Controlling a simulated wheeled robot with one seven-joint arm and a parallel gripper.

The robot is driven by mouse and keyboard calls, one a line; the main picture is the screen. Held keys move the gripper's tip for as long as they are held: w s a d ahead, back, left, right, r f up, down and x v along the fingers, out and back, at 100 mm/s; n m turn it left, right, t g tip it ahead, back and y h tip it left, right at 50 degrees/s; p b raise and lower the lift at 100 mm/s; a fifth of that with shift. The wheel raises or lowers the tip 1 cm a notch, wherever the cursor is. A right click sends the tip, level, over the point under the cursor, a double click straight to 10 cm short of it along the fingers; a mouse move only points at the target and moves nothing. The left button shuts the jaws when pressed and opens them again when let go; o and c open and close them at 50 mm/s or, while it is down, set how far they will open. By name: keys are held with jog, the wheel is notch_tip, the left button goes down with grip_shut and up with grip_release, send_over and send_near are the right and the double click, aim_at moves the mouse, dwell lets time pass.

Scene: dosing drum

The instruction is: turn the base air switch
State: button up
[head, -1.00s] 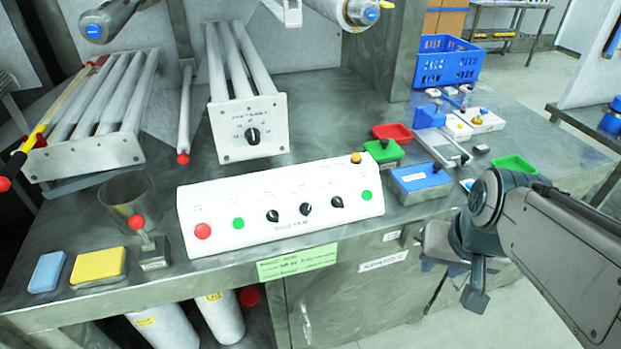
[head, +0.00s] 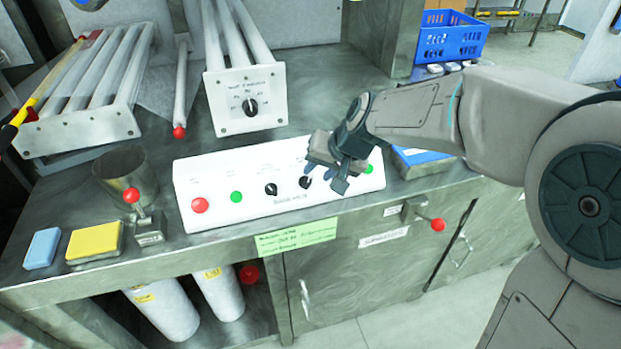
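The white control box (head: 225,205) sits on the steel bench with a red button (head: 199,205), a green button (head: 236,197) and black rotary knobs. The left knob (head: 271,189) is in plain view, and the middle knob (head: 305,182) shows just left of my gripper. The labels are too small to read, so I cannot tell which knob is the base air switch. My gripper (head: 318,174) is over the right half of the box front, hiding the right knob. Whether it touches a knob, and its finger opening, cannot be made out.
Another knob (head: 250,107) is on a white plate behind the box. A metal cup (head: 126,174), a red-ball lever (head: 132,196) and yellow (head: 95,241) and blue (head: 43,248) blocks stand left. A blue-topped box (head: 424,157) is close on the right, partly behind my arm.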

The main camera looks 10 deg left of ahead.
aim_at(308, 181)
jog(key=x, duration=0.6)
jog(key=shift+w+a+f, duration=0.1)
jog(key=shift+f, duration=0.1)
jog(key=c, duration=0.6)
